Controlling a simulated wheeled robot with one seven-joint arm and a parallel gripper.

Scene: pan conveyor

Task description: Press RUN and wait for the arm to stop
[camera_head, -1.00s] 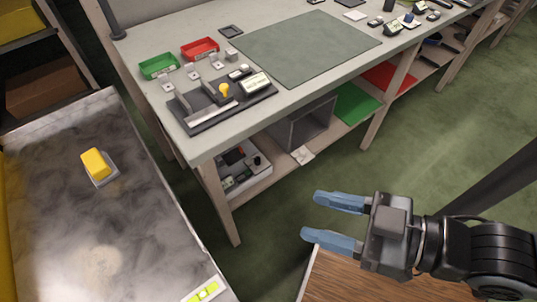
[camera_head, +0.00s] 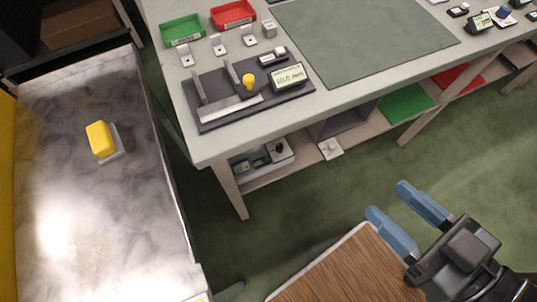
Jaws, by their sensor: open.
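My gripper (camera_head: 388,199) is at the lower right, with its two blue fingers apart and nothing between them. It is over the green floor beside a wooden-topped surface (camera_head: 345,275), well away from the bench. I cannot make out any control marked RUN. A dark fixture (camera_head: 215,117) sits on the near left corner of the bench, with a yellow knob (camera_head: 249,81) and a small display (camera_head: 289,77) that seems to read 50.0 mm. A yellow block (camera_head: 100,139) on a grey base (camera_head: 118,148) sits on the mottled metal surface at the left.
The pale workbench (camera_head: 205,148) carries a green tray (camera_head: 182,31), a red tray (camera_head: 232,14), several small metal brackets (camera_head: 218,44) and a green mat (camera_head: 365,45). A lower shelf (camera_head: 285,172) holds boxes. Green floor is clear between bench and gripper.

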